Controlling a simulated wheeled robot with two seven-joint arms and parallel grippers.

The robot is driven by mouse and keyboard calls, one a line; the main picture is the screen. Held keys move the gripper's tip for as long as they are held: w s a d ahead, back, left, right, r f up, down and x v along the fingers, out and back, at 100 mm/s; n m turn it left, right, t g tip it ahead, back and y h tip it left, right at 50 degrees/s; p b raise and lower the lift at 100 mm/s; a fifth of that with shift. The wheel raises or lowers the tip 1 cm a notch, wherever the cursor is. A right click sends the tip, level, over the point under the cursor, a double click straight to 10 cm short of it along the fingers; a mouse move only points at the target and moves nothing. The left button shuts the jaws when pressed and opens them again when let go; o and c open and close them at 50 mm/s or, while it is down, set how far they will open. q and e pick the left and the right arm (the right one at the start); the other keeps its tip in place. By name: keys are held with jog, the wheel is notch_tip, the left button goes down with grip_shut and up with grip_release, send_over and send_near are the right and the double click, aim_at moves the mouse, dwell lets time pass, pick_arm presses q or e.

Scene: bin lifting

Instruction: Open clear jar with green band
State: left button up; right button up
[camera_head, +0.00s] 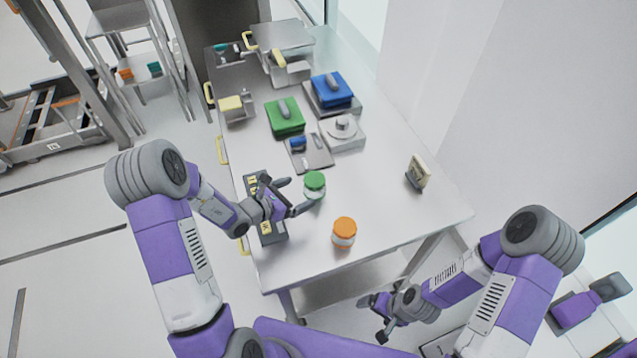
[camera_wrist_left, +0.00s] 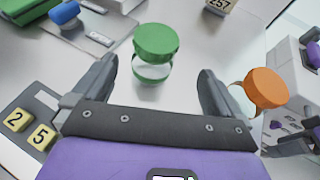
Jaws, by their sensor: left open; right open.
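The clear jar with a green band (camera_head: 314,192) stands upright on the table, with its green lid (camera_head: 314,179) on top. It also shows in the left wrist view (camera_wrist_left: 152,72), with the lid (camera_wrist_left: 156,40) above the band. My left gripper (camera_head: 298,196) is open and points at the jar; in the left wrist view the jar appears between and beyond its fingertips (camera_wrist_left: 158,78). I cannot tell whether a finger touches it. My right gripper (camera_head: 374,318) is open and empty, low beyond the table's front edge.
An orange-lidded jar (camera_head: 344,232) stands nearer the front edge, close to my left gripper's right finger in the left wrist view. A dark number holder (camera_head: 272,238) lies beside my left gripper. Green (camera_head: 285,116) and blue (camera_head: 332,91) bins stand farther back.

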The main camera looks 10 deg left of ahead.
aim_at(307, 193)
pick_arm(q)
jog(key=f+b, duration=0.1)
jog(key=f, duration=0.1)
jog(key=w+f+b, duration=0.1)
jog(key=shift+w+f, duration=0.2)
jog(key=shift+f, duration=0.2)
jog(key=shift+w+d+f+b, duration=0.15)
jog(key=shift+w+b, duration=0.1)
jog(key=shift+b, duration=0.1)
jog(key=shift+w+d+f, duration=0.15)
jog(key=shift+w+d, duration=0.3)
jog(key=shift+d, duration=0.05)
jog(key=x, duration=0.5)
jog(key=shift+w, duration=0.3)
pick_arm(e)
jog(key=f, duration=0.2)
jog(key=w+f, duration=0.1)
jog(key=f, duration=0.1)
jog(key=shift+w, duration=0.15)
